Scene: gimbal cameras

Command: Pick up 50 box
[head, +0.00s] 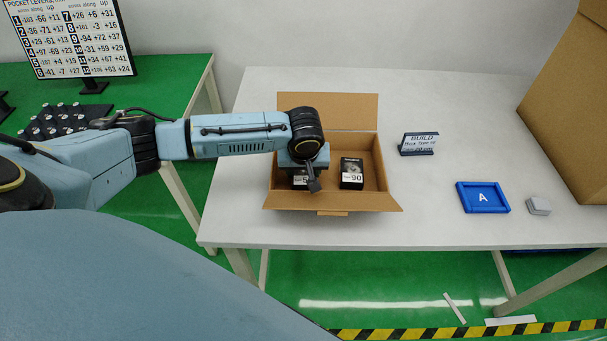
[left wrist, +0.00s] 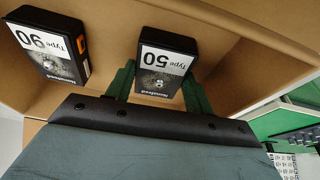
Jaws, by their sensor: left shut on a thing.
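The 50 box is a small black box with a white "Type 50" label. In the head view the 50 box (head: 300,182) is inside the open cardboard carton (head: 347,113), partly hidden by my left gripper (head: 307,176). In the left wrist view the 50 box (left wrist: 166,62) sits between the two green fingers of my left gripper (left wrist: 160,88), which is shut on it. I cannot tell whether it is lifted off the carton floor. A similar black 90 box (head: 352,171) stands to its right in the carton; it also shows in the left wrist view (left wrist: 47,44). My right gripper is not in view.
The carton stands on a white table (head: 240,170). To its right are a small "BUILD" sign (head: 419,144), a blue tray marked A (head: 483,197) and a small grey block (head: 539,205). A large cardboard box (head: 575,100) stands at the far right. The table's front middle is clear.

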